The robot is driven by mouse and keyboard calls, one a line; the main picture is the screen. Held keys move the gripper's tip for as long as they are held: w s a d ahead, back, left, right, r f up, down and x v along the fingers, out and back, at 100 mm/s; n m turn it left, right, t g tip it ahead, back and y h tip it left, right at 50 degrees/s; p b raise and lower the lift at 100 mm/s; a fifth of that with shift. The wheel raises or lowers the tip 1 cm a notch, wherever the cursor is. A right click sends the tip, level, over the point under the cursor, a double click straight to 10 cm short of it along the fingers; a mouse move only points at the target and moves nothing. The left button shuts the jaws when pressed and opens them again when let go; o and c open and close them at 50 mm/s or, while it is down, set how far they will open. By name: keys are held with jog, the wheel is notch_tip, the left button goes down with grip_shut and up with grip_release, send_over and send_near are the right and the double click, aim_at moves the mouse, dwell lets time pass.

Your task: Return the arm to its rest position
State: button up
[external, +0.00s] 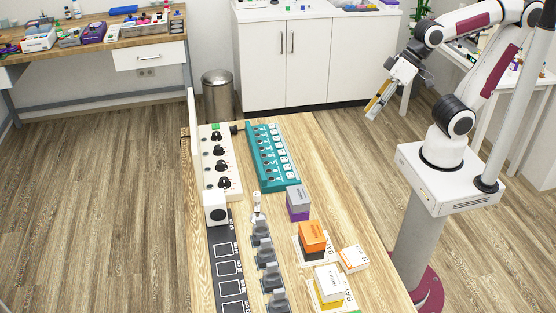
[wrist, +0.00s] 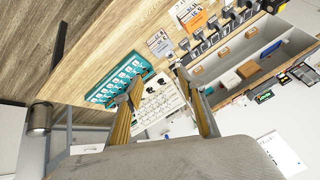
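My gripper (external: 376,106) is up at the right of the external view, beyond the table's right edge and above the floor. Its two yellowish fingers point down and to the left. In the wrist view my gripper (wrist: 159,82) shows its fingers well apart with nothing held between them. It touches nothing that I can see. My arm is raised and bent on its pedestal at the right.
The wooden table (external: 339,196) carries a teal panel (external: 272,158), a white panel with black knobs (external: 219,165), an orange box (external: 312,238), a grey box (external: 297,197) and several clear-grey items. White cabinets (external: 310,62) and a bin (external: 219,95) stand behind. Open floor surrounds the table.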

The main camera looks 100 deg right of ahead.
jog(key=s+f+n+g, duration=0.1)
jog(key=s+n, duration=0.4)
jog(key=s, duration=0.4)
jog(key=shift+d+f, duration=0.15)
jog(key=shift+d, duration=0.25)
dwell(2.6)
jog(key=shift+w+f, duration=0.1)
